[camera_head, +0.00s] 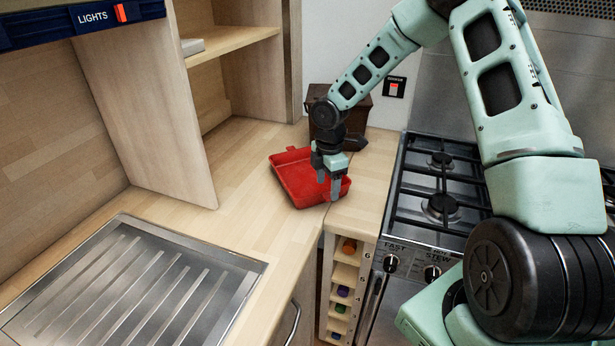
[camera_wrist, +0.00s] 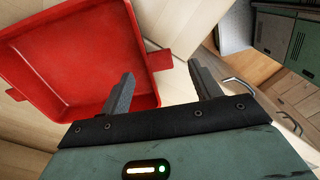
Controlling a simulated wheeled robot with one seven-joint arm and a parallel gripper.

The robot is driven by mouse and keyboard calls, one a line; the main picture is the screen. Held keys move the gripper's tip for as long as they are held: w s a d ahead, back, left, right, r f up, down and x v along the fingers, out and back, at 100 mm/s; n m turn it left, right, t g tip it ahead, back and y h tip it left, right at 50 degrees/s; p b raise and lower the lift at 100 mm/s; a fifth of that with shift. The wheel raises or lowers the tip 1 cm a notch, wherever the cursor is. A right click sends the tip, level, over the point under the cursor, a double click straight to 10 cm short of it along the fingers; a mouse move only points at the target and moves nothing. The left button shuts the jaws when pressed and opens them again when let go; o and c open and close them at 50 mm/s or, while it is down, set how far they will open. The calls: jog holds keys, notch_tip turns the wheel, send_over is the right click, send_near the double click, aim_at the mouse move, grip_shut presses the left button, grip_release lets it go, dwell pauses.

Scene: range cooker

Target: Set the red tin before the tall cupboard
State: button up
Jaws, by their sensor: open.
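The red tin (camera_head: 295,178) is a shallow, square-cornered tray lying on the wooden worktop left of the cooker. It fills the upper left of the wrist view (camera_wrist: 70,55), with small tabs on its rim. My gripper (camera_head: 330,188) is open over the tin's near right side. In the wrist view, one finger of my gripper (camera_wrist: 160,72) overlaps the tin's inside and the other lies beyond its wall, with a tab between them. I cannot tell whether they touch it. A tall wooden cupboard unit (camera_head: 145,110) with open shelving stands at the left.
A dark brown box (camera_head: 355,110) stands behind the tin, close to my wrist. The gas hob (camera_head: 440,180) is at the right. A metal draining board (camera_head: 130,290) lies at the front left. Bare worktop (camera_head: 235,190) lies between the cupboard panel and tin.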

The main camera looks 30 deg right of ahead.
aim_at(328, 194)
jog(key=shift+w+d+f+p, duration=0.1)
jog(key=shift+f+p, duration=0.4)
jog(key=shift+f, duration=0.95)
jog(key=shift+d+f+p, duration=0.1)
jog(key=shift+f+p, duration=0.35)
jog(key=shift+f, duration=1)
jog(key=shift+c, duration=0.3)
grip_shut()
